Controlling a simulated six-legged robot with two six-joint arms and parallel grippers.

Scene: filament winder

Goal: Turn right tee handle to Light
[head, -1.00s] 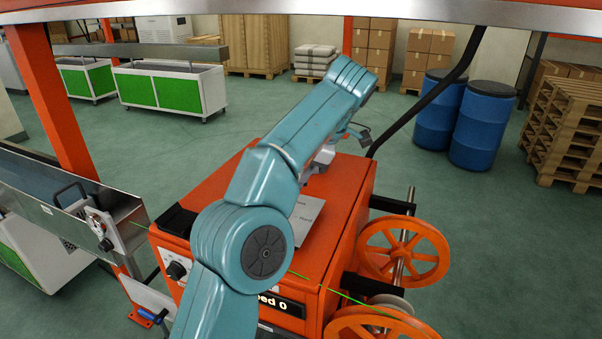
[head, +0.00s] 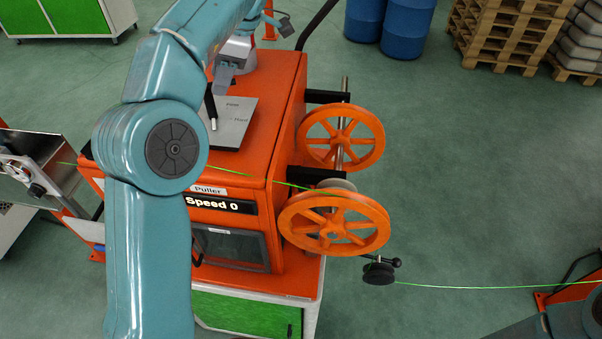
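A grey label plate (head: 238,124) lies on top of the orange puller machine. Words are printed on it, too small to read surely. A dark handle (head: 211,104) with a pale tip stands over the plate's left part. I cannot tell if it is the right tee handle. My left gripper (head: 222,78) is at the far edge of the plate, close above or beside this handle. Its fingers are partly hidden by my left arm, so its opening and any contact are unclear. My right arm shows only at the lower right corner; its gripper is out of view.
Two orange spoked wheels (head: 333,223) stick out on the machine's right side. A thin green filament (head: 480,287) runs across the machine and off to the right, past a small black pulley (head: 378,274). A "Speed 0" display (head: 221,203) is on the front.

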